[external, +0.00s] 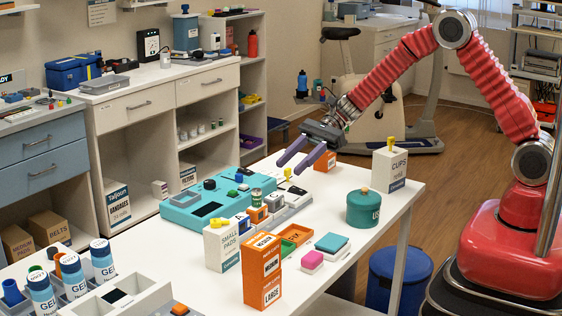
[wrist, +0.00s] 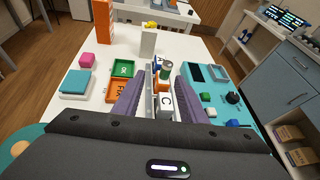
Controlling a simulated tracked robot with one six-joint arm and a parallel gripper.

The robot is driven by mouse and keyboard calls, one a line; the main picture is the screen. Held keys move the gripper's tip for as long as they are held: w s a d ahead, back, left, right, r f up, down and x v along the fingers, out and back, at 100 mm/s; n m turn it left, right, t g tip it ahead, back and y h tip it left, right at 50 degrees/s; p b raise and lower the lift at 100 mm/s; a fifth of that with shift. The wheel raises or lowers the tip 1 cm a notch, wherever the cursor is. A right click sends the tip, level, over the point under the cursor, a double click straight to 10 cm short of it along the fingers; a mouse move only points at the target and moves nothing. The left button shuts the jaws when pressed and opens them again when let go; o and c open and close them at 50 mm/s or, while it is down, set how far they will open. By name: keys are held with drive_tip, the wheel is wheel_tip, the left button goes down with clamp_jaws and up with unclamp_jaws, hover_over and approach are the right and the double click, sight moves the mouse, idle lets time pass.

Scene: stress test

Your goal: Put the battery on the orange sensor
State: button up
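A small battery (external: 257,196) with a green and grey body stands upright in the row of small sensors beside the teal device. It appears to rest on top of the orange sensor (external: 257,214); the exact contact is too small to see. In the wrist view the battery (wrist: 165,70) shows straight above the orange sensor (wrist: 162,87), beyond a grey block marked C (wrist: 166,104). My gripper (external: 293,158) is open and empty, raised over the table behind the row. Its two purple fingers stand well apart in the wrist view (wrist: 160,82).
The teal device (external: 204,205) lies beside the row. Orange and white boxes (external: 262,270), a teal canister (external: 364,208), pink and teal blocks (external: 311,259) and open green and orange trays (external: 295,233) stand around. A white CUPS box (external: 388,170) is at the table's right edge.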

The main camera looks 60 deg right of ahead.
drive_tip(key=s+d+r+n+t+h, duration=0.1)
drive_tip(key=s+d+r+n+h, duration=0.3)
drive_tip(key=s+d+n, duration=0.2)
drive_tip(key=s+d+r+n+t+h, duration=0.1)
drive_tip(key=s+d+r+n+h, duration=0.3)
drive_tip(key=s+d, duration=0.7)
drive_tip(key=s+d+r+n+t+h, duration=0.1)
drive_tip(key=s+d+r+n+h, duration=0.3)
drive_tip(key=s+d+n, duration=0.5)
drive_tip(key=s+h, duration=0.1)
drive_tip(key=s, duration=0.4)
drive_tip(key=shift+s+r+t, duration=0.25)
drive_tip(key=shift+r+t, duration=0.05)
